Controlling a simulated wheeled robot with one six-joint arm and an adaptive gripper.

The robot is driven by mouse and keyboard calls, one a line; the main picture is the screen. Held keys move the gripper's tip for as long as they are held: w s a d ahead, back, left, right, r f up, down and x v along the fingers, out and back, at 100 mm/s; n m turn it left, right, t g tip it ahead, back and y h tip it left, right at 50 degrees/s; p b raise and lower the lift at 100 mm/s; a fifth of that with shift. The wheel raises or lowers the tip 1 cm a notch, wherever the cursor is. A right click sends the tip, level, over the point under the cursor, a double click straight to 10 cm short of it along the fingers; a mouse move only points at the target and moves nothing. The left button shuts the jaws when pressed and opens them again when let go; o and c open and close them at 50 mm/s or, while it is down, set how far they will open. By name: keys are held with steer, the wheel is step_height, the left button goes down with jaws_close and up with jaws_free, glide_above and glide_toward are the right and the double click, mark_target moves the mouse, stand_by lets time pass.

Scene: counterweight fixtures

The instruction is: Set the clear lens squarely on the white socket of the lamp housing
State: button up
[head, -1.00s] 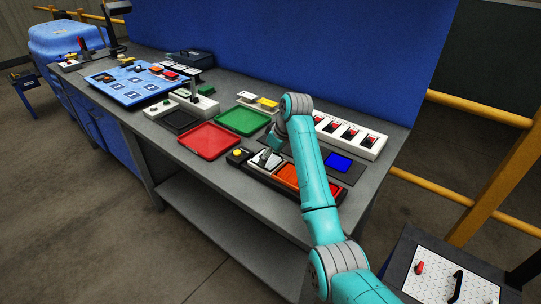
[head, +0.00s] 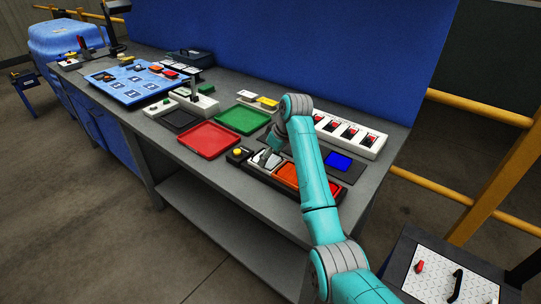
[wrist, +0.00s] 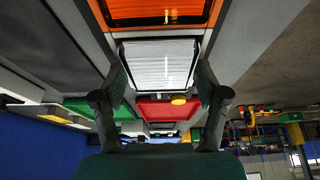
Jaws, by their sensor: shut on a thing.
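The lamp housing (head: 254,171) is a long dark frame near the bench's front edge. It holds an orange lens (head: 287,173) and a red lens (head: 335,188) at its right. My gripper (wrist: 161,80) is shut on the clear lens (wrist: 160,62), a pale ribbed square pane between the two fingers in the wrist view. The lens is over the white socket's place, left of the orange lens in the head view. The white socket itself is hidden beneath it, and I cannot tell whether the lens touches it. In the wrist view its edges look roughly parallel to the orange lens.
A yellow button (head: 238,153) stands at the housing's left end. A red tray (head: 209,140) and a green tray (head: 242,120) lie to the left. A white switch panel (head: 350,133) and a dark mat with a blue square (head: 338,161) lie behind.

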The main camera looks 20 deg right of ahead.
steer(key=shift+f, duration=0.2)
stand_by(0.3)
steer(key=o, duration=1.2)
steer(key=shift+v, duration=3.75)
